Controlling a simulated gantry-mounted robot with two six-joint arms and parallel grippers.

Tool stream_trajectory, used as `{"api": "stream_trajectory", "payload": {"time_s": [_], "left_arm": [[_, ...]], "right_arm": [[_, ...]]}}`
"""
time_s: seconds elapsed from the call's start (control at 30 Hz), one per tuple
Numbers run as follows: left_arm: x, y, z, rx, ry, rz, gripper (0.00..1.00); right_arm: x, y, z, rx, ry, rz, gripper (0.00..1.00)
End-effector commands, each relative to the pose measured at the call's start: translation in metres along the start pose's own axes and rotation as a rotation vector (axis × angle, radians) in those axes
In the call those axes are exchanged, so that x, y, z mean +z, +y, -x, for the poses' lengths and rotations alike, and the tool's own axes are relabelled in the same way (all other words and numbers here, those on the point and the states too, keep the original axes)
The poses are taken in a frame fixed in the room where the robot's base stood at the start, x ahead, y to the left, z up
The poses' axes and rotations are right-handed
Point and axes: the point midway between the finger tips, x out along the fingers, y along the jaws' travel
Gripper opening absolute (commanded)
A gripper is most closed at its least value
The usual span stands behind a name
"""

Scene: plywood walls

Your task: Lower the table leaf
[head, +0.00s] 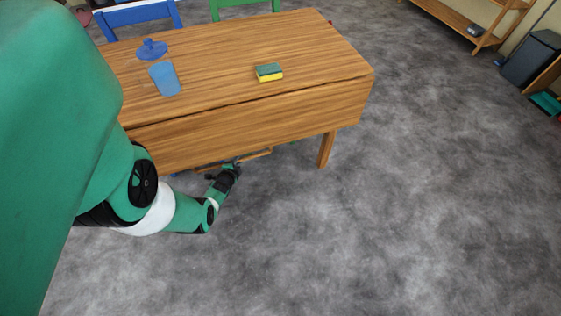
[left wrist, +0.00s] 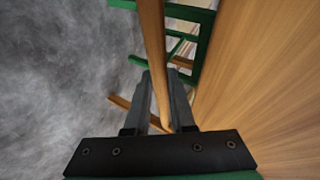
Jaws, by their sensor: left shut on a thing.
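The wooden table (head: 215,50) has a leaf (head: 260,115) along its near side, which slopes down from the tabletop edge. My left gripper (head: 232,168) is low, just below the leaf's lower edge. In the left wrist view my left gripper (left wrist: 162,95) has its fingers on either side of a thin wooden bar (left wrist: 152,40) and is shut on it. A broad wooden surface, apparently the leaf (left wrist: 265,80), fills the right of that view. Part of a bar (head: 256,154) shows under the leaf in the head view. My right gripper is not in view.
A blue cup (head: 165,79), a blue lidded-looking item (head: 151,49) and a yellow-green sponge (head: 269,73) are on the tabletop. Blue (head: 138,14) and green (head: 240,6) chairs stand behind it. A table leg (head: 326,150) stands at right. The grey floor in front is clear.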

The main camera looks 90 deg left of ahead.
Motion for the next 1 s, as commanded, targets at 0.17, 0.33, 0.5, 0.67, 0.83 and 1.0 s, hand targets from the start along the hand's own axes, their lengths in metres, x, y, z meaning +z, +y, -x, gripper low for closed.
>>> {"api": "stream_trajectory", "payload": {"time_s": [0.17,0.33,0.5,0.67,0.83,1.0], "left_arm": [[0.0117,0.0161,0.0016,0.026,-0.024,0.002,0.0],[0.0117,0.0154,0.0018,0.025,-0.024,0.002,0.0],[0.0118,0.0154,0.0018,0.026,-0.025,0.002,0.29],[0.0114,0.0136,0.0014,0.023,-0.024,0.002,0.52],[0.0107,0.0112,0.001,0.018,-0.022,0.001,0.52],[0.01,0.0094,0.0006,0.015,-0.02,0.001,0.52]], "right_arm": [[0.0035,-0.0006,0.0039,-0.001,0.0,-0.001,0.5],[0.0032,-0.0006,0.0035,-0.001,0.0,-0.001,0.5],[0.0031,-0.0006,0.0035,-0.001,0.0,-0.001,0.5],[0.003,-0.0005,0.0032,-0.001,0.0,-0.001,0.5],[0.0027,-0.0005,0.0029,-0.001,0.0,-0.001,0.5],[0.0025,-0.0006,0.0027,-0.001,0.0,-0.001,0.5]]}}
